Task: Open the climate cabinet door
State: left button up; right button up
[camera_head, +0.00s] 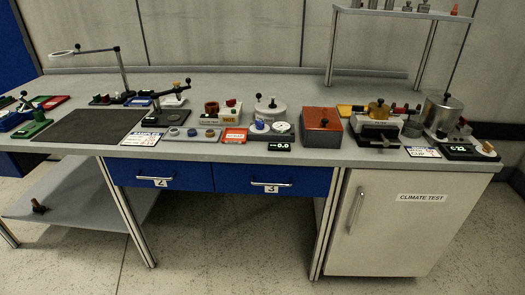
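The climate cabinet (410,240) is a pale box under the right end of the workbench. Its front door carries a white label reading "CLIMATE TEST" (422,198). A vertical metal bar handle (356,211) is on the door's left side. The door looks shut, flush with the cabinet front. Neither of my grippers shows in the head view.
The grey workbench top (250,87) is crowded with instruments along its front edge, above the cabinet. Two blue drawers, labelled 2 (165,176) and 3 (268,180), are left of the cabinet. The speckled floor (220,250) in front is clear.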

aim_at(389, 222)
jog(key=i+l+z, duration=0.1)
jog(key=l, duration=0.35)
jog(key=i+l+z, duration=0.1)
jog(key=i+l, duration=0.2)
jog(key=l, duration=0.15)
jog(key=i+l, duration=0.25)
jog(key=l, duration=0.2)
jog(key=i+l+z, duration=0.15)
jog(key=l, duration=0.25)
jog(key=i+l+z, duration=0.1)
jog(key=i+l, duration=0.2)
jog(key=l, duration=0.15)
